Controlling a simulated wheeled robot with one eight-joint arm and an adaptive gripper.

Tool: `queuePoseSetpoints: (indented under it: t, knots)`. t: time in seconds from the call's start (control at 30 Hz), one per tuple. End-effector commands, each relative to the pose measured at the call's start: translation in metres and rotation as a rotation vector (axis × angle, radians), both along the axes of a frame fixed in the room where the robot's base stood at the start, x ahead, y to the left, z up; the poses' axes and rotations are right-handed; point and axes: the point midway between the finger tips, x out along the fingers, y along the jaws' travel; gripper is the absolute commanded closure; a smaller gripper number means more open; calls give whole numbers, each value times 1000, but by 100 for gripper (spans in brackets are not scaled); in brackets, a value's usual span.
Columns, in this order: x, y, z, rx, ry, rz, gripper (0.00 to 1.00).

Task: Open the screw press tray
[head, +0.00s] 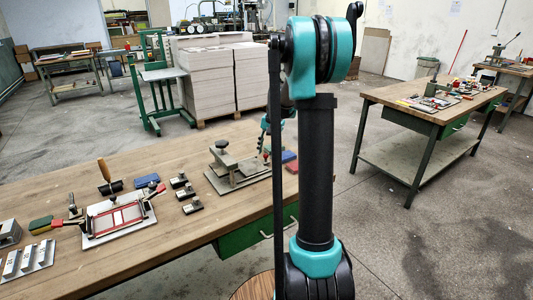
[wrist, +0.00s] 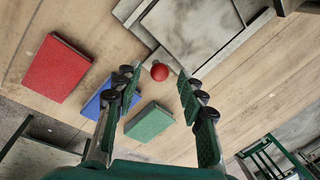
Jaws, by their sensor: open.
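The screw press (head: 222,160) stands on the wooden bench in the head view, with a dark upright and top knob over a flat grey base. Its flat metal plates (wrist: 190,28) fill the top of the wrist view. A round red knob (wrist: 159,72) sits at the near edge of these plates. My gripper (wrist: 160,76) is open, with one finger on each side of the red knob. I cannot tell whether either finger touches it. In the head view my gripper (head: 266,140) is small beside the press, partly hidden by my arm.
A red block (wrist: 56,68), a blue block (wrist: 98,98) and a green block (wrist: 149,122) lie on the bench close to my fingers. A framed metal fixture (head: 117,215) and small clamps (head: 184,191) stand left of the press. A second bench (head: 430,105) stands at right.

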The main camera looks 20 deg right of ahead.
Motion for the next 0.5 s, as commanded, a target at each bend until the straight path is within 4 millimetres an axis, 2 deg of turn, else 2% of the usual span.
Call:
queuePoseSetpoints:
  t: [0.3, 0.5]
  knots:
    - [-8, -10, 62, 0, 0, -1, 60]
    - [-11, -14, 93, 0, 0, 0, 60]
